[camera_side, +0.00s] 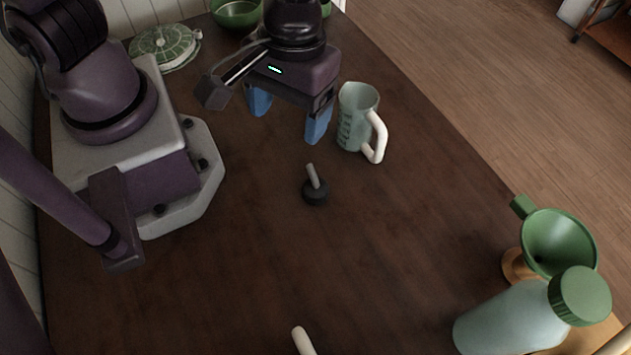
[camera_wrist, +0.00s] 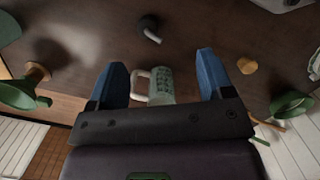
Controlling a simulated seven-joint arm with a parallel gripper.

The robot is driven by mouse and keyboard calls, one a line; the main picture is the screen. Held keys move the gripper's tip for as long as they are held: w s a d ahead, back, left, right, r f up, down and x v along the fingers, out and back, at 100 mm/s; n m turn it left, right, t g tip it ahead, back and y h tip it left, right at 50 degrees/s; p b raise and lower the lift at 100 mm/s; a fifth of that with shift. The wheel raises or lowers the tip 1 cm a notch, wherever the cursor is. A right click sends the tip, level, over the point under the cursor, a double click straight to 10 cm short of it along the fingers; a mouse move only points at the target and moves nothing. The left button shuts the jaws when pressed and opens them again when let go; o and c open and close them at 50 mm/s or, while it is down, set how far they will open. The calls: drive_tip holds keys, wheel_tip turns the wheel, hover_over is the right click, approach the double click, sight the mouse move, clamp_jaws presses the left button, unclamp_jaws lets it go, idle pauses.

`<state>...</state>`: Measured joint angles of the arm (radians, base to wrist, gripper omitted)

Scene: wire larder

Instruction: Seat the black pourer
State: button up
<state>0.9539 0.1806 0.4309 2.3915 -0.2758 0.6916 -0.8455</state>
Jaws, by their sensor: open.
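The black pourer (camera_side: 315,191) stands on the dark table, its round black body down and its pale spout pointing up at a slight tilt. It also shows near the top of the wrist view (camera_wrist: 149,24). My gripper (camera_side: 289,120) hangs above the table, up and left of the pourer in the side view, with its blue fingers spread and nothing between them. In the wrist view my gripper (camera_wrist: 161,62) is open too, with the pourer beyond the fingertips. I cannot tell from these frames where the pourer fits.
A pale green measuring jug (camera_side: 357,116) with a cream handle stands right of my gripper. A pale bottle with a green cap (camera_side: 580,296) and a green funnel (camera_side: 558,243) are at lower right. A green bowl (camera_side: 236,14) and patterned green dish (camera_side: 163,44) are at the back.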

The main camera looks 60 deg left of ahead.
wheel_tip(320, 180, down, 4)
drive_tip(key=w+n+y, duration=0.1)
drive_tip(key=n, duration=0.5)
drive_tip(key=n+t, duration=0.2)
drive_tip(key=n, duration=0.6)
hover_over(315, 181)
drive_tip(key=f, duration=0.6)
drive_tip(key=shift+w+a+f, duration=0.2)
drive_tip(key=shift+f, duration=0.1)
drive_tip(key=shift+s+d+f, duration=0.1)
drive_tip(key=shift+f, duration=1.55)
drive_tip(key=shift+s+d+f, duration=0.1)
drive_tip(key=shift+f, duration=1.5)
drive_tip(key=c, duration=1)
